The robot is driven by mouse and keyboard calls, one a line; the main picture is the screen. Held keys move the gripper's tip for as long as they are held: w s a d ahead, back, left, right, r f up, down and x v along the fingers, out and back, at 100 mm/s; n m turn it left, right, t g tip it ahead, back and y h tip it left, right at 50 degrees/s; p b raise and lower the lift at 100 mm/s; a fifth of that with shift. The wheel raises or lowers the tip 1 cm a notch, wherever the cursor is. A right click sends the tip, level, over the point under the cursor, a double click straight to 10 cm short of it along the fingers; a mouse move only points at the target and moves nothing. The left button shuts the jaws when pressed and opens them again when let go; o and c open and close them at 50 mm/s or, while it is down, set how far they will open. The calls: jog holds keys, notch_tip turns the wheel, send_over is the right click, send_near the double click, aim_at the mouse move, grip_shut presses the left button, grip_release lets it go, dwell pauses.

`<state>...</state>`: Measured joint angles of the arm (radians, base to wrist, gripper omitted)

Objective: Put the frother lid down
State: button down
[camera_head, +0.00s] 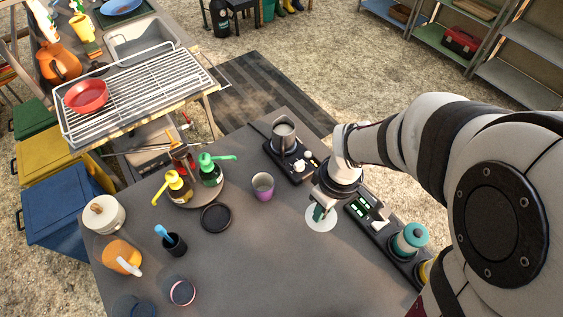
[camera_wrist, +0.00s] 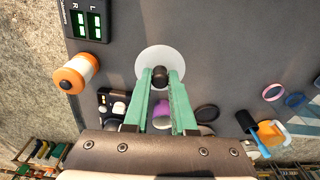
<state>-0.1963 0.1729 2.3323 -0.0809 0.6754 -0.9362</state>
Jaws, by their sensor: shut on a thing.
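The frother lid, a pale round disc (camera_head: 322,220) with a dark knob, is under my gripper (camera_head: 318,211) at the right side of the dark table. In the wrist view the lid (camera_wrist: 160,53) lies beyond the green fingertips (camera_wrist: 161,76), which are shut on its knob. I cannot tell whether the disc touches the table or hangs just above it. The frother (camera_head: 284,139), a silver jug on a black base with pale knobs, stands farther back and left of my gripper. Its jug top looks open.
A purple cup (camera_head: 263,187) and a black round mat (camera_head: 216,217) are left of the lid. A scale unit with green displays (camera_head: 361,208) is close on the right, with a teal-topped canister (camera_head: 410,238) beyond. The table front is mostly clear.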

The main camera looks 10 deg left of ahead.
jog(key=a+f, duration=0.2)
jog(key=a, duration=0.1)
jog(key=a+f, duration=0.2)
jog(key=a, duration=0.1)
jog(key=a+f, duration=0.2)
jog(key=a, duration=0.2)
jog(key=shift+s+f, duration=0.1)
jog(key=shift+f, duration=0.05)
notch_tip(320, 180, down, 3)
jog(key=shift+a+f, duration=0.1)
jog(key=shift+f, duration=0.35)
jog(key=c, duration=0.7)
grip_release()
jog(key=shift+f, duration=0.15)
jog(key=shift+c, duration=0.2)
